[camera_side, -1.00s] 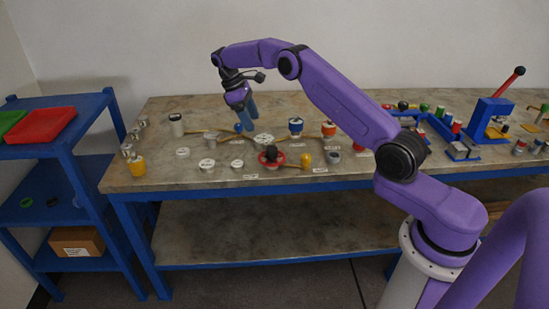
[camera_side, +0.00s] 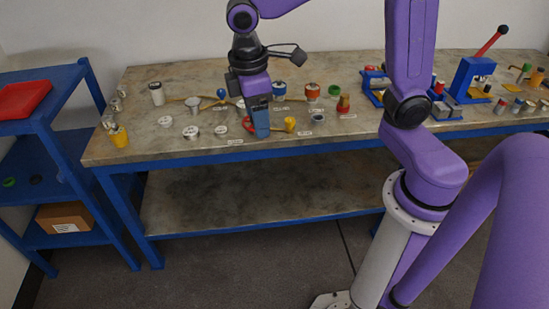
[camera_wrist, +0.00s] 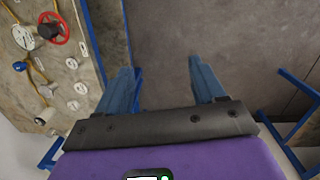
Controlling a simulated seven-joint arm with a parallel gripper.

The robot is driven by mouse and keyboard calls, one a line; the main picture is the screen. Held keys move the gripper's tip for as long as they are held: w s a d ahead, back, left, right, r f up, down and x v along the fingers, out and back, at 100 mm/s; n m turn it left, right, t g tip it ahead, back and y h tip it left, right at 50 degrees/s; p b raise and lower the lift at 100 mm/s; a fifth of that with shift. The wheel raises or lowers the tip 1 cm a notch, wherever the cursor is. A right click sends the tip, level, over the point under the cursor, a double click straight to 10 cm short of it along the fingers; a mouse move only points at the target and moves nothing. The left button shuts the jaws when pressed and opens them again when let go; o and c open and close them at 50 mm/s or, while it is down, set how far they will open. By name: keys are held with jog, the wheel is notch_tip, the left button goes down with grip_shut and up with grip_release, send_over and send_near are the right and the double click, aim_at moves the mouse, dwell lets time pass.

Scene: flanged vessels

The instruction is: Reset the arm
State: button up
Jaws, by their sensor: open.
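My gripper (camera_side: 262,122) points straight down in front of the bench's front edge in the side view. In the wrist view my gripper (camera_wrist: 165,80) shows two blue fingers spread apart with nothing between them, only grey floor beyond. In the side view the fingers hide part of a red ring-shaped part (camera_side: 248,124). That red handwheel with a dark centre (camera_wrist: 54,28) shows whole at the upper left of the wrist view, apart from the fingers.
The bench (camera_side: 200,73) holds several flanged vessels, lids and yellow wrenches. A blue press with a red lever (camera_side: 472,78) stands at the right. A blue shelf (camera_side: 40,148) with a red tray (camera_side: 24,98) stands at the left. The floor before the bench is clear.

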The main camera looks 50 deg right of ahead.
jog(key=s+d+f+n, duration=0.1)
jog(key=s+d, duration=0.1)
jog(key=s, duration=0.7)
jog(key=s+d+f+y, duration=0.1)
jog(key=s+d, duration=0.2)
jog(key=s, duration=0.6)
jog(key=shift+d+f+n+y, duration=0.3)
jog(key=shift+f+n, duration=0.1)
dwell(4.2)
